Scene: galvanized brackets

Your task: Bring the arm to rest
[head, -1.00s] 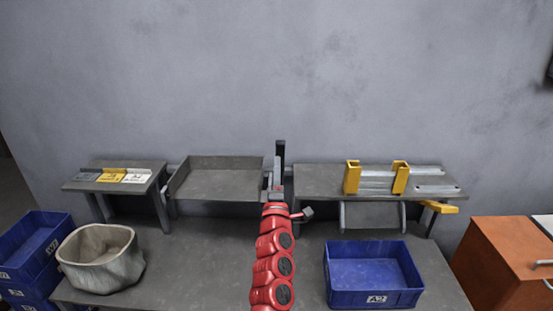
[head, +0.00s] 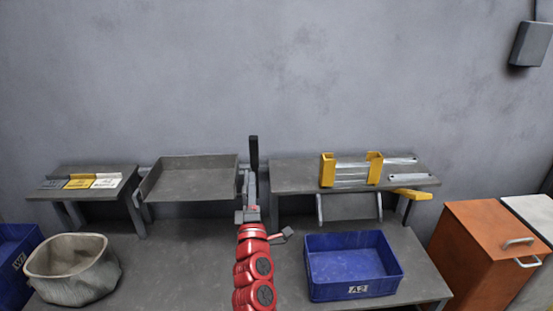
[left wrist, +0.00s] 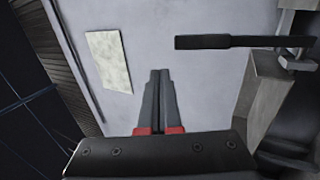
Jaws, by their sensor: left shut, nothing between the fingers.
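My left arm, red with dark joint caps, comes up from the bottom of the head view over the grey bench. My left gripper (head: 250,188) is at its top end, in front of the gap between the grey tray and the right shelf. In the left wrist view its two fingers (left wrist: 158,74) lie together with nothing between them. Galvanized metal strips (head: 350,174) lie on the right shelf, partly behind yellow holders (head: 327,170). My right gripper is not in view.
A black upright handle (head: 253,152) stands just behind my gripper, and shows in the left wrist view (left wrist: 215,42). A grey tray (head: 190,180) is left. A blue bin (head: 350,291) and a beige sack-like container (head: 70,285) flank the arm. An orange cabinet (head: 470,245) stands right.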

